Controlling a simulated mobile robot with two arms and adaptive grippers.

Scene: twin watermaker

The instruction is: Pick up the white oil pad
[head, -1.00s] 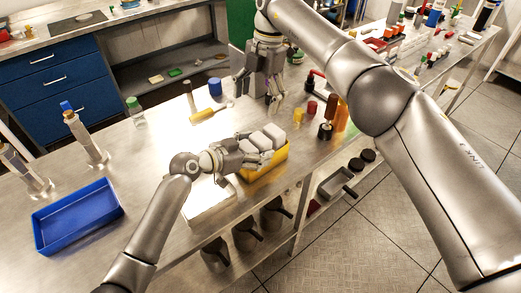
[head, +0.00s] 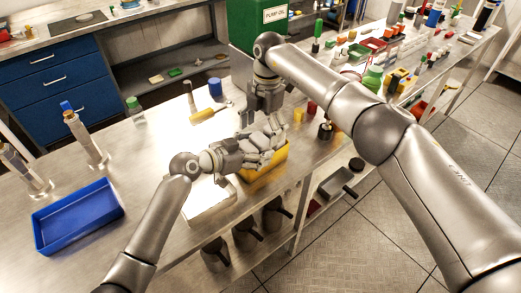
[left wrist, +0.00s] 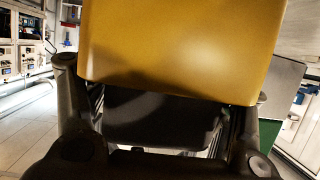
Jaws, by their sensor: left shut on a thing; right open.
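White pads lie in a small yellow bin (head: 268,173) near the front edge of the steel bench; their outlines are partly covered by the grippers. My left gripper (head: 248,158) is shut on the bin at its left side. In the left wrist view the yellow bin wall (left wrist: 180,40) fills the space between the fingers. My right gripper (head: 262,122) is open and points down just above and behind the pads. I cannot tell whether its fingers touch a pad.
A blue tray (head: 78,232) lies at the left of the bench. A yellow-handled tool (head: 203,116) and a blue cap (head: 215,87) are behind the bin. Small bottles and jars stand to the right.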

